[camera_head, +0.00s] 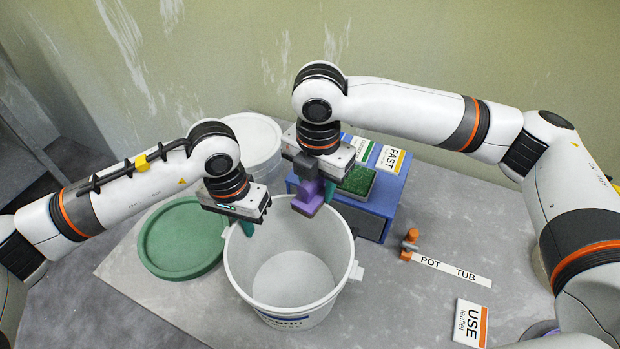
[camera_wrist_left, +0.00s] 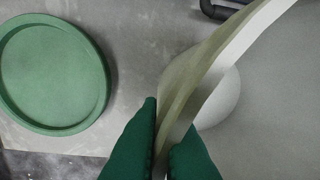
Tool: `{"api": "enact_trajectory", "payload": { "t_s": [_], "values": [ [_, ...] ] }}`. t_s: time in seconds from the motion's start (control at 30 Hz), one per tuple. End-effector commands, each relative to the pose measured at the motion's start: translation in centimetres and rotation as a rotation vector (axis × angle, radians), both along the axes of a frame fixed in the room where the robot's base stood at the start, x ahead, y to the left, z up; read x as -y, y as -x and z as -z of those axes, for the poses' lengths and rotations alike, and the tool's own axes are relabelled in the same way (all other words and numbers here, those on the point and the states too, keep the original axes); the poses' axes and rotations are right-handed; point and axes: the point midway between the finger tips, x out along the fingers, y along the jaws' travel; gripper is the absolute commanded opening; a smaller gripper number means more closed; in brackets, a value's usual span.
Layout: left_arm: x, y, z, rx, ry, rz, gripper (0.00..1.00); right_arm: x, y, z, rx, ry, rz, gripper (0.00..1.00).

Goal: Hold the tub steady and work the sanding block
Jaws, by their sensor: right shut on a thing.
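The tub (camera_head: 232,270) is an open white bucket standing on the grey table. My left gripper (camera_head: 238,229) is at its back left rim. In the left wrist view the green fingers (camera_wrist_left: 163,140) sit on either side of the tub's wall (camera_wrist_left: 205,70), with little gap showing, shut on it. My right gripper (camera_head: 318,191) is shut on a purple block (camera_head: 308,197), which I take for the sanding block. It is at the tub's back rim; whether it touches the tub cannot be told. Its underside is hidden.
A green round lid (camera_head: 180,240) lies left of the tub; a whitish round container (camera_head: 252,140) stands behind. A blue box (camera_head: 375,215) with a green pad (camera_head: 357,181) stands behind right. An orange clamp-like piece (camera_head: 409,245), a label strip (camera_head: 455,268) and a card (camera_head: 472,323) lie right.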

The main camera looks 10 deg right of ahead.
Motion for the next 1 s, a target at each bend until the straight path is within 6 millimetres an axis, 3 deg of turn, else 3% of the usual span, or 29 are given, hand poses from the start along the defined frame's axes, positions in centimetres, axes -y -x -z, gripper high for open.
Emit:
{"api": "enact_trajectory", "payload": {
  "t_s": [0.2, 0.6, 1.0],
  "values": [
    [-0.1, 0.0, 0.0, 0.001, -0.003, 0.000, 0.00, 1.7, 1.0, 0.6, -0.010, 0.010, 0.001, 0.16],
    [-0.2, -0.1, 0.0, 0.004, -0.003, -0.002, 0.00, 1.9, 1.1, 0.7, -0.014, 0.012, 0.000, 0.16],
    [-0.1, -0.1, 0.0, 0.002, -0.002, -0.002, 0.00, 1.8, 1.0, -2.4, -0.005, 0.006, 0.000, 0.15]
  ]
}}
